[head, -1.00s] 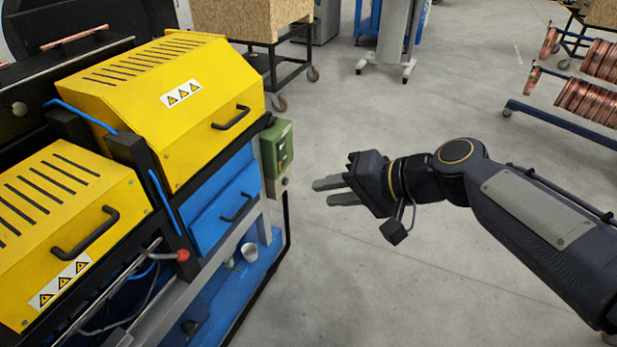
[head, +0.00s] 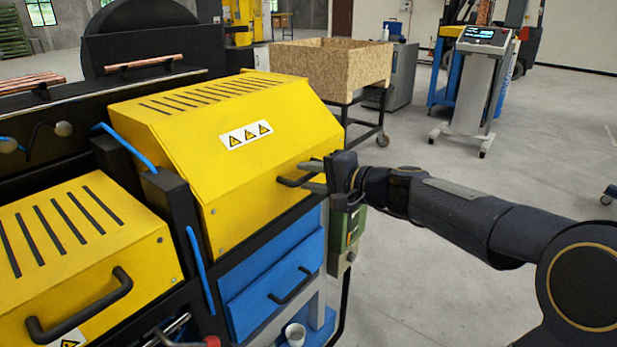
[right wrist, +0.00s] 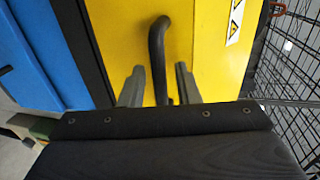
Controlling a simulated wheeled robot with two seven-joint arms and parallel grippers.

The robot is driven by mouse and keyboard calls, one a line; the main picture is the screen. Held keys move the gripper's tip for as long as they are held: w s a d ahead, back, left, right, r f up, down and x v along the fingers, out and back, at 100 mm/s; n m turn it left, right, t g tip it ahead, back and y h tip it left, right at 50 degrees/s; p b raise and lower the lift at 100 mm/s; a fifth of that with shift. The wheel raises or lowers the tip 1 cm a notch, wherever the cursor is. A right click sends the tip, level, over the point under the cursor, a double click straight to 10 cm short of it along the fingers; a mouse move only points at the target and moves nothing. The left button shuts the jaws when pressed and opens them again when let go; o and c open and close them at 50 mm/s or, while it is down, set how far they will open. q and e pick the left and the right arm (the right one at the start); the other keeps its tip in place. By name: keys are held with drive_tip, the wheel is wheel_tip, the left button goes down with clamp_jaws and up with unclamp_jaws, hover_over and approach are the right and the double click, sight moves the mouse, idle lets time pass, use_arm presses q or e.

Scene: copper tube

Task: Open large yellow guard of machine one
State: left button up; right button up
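The large yellow guard (head: 235,135) is down on the machine, with slots in its top and a warning label on its slope. Its black handle (head: 294,181) sits low on the front right side. My right gripper (head: 308,175) is at this handle with its fingers apart. In the right wrist view the handle (right wrist: 157,50) runs between the two grey fingers (right wrist: 157,85), with a visible gap to each side. The guard also fills the right wrist view's middle (right wrist: 205,65). My left gripper is not in view.
A smaller yellow guard (head: 85,250) with its own handle is at the lower left. A blue drawer (head: 265,300) lies below the large guard. A wooden crate (head: 325,65) on a wheeled cart stands behind.

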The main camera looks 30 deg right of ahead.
drive_tip(key=shift+w+a+f, duration=0.1)
drive_tip(key=shift+w+a, duration=0.05)
drive_tip(key=shift+w, duration=0.2)
clamp_jaws()
